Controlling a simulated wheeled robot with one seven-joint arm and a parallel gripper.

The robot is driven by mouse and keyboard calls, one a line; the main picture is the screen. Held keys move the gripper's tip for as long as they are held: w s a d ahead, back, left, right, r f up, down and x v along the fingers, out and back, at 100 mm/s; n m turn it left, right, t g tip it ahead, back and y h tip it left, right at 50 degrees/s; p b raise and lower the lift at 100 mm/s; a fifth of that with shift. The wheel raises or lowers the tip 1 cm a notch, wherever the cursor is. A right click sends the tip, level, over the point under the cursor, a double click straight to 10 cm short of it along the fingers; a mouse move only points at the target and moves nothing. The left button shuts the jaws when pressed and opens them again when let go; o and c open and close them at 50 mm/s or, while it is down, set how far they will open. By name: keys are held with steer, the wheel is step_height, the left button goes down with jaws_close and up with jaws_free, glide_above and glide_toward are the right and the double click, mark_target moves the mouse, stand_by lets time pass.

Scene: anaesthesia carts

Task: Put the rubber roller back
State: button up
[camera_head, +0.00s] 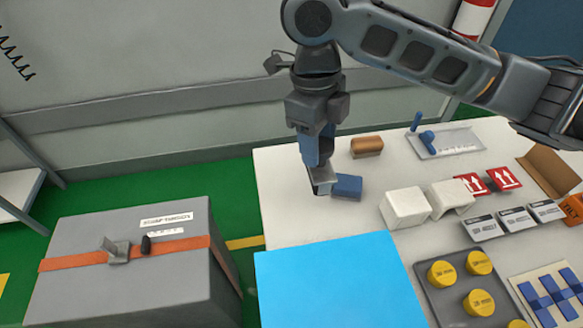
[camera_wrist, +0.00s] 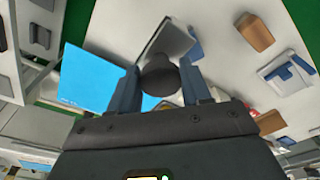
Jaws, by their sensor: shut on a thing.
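My gripper (camera_head: 320,160) points down over the left part of the white table and is shut on a dark rounded piece (camera_wrist: 160,75), seen between the fingers in the wrist view. I cannot tell for sure whether it is the rubber roller. A grey slab (camera_head: 321,180) shows just below my fingertips, beside a blue block (camera_head: 347,187). In the wrist view the slab (camera_wrist: 172,40) lies beyond the dark piece; I cannot tell whether they are joined. A white tray (camera_head: 462,140) at the back holds a blue handled item (camera_head: 428,141).
White blocks (camera_head: 405,207), a blue mat (camera_head: 335,285) and a grey tray with yellow knobs (camera_head: 447,299) lie nearer. A grey box (camera_head: 75,290) with an orange strap stands off the table at left.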

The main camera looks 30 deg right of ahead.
steer(key=w+a+f+p, duration=0.1)
steer(key=w+a+f, duration=0.1)
steer(key=a+f, duration=0.2)
steer(key=shift+f, duration=1.4)
steer(key=shift+f, duration=0.15)
steer(key=o, duration=1)
steer(key=r, duration=0.4)
steer(key=w+r, duration=0.1)
steer(key=r, duration=0.7)
steer(key=shift+w+a+r+b, duration=0.15)
steer(key=shift+a+b, duration=0.2)
steer(key=shift+b, duration=0.05)
